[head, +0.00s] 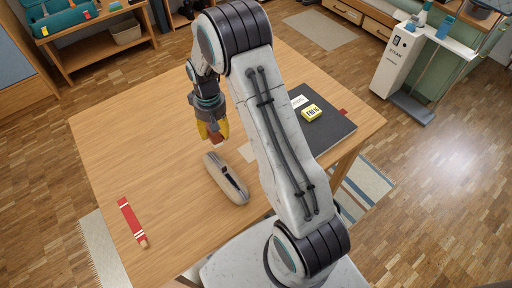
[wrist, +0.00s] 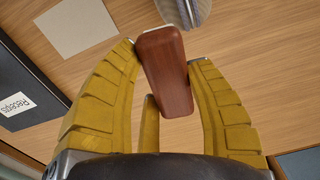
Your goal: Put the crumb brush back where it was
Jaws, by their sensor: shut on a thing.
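The crumb brush (wrist: 166,70) shows in the wrist view as a reddish-brown wooden block with a thin pale edge at its far end. My gripper (wrist: 168,72) is shut on it, with a yellow finger on each side. In the head view my gripper (head: 212,132) points down over the wooden table (head: 130,130), and a small brown part of the brush (head: 215,139) shows below the yellow fingers. Whether the brush touches the table is unclear. Much of the brush is hidden in the head view.
A beige-grey oval case (head: 214,172) with a dark opening lies just in front of my gripper. A red striped stick-like item (head: 130,218) lies at front left. The left tabletop is clear.

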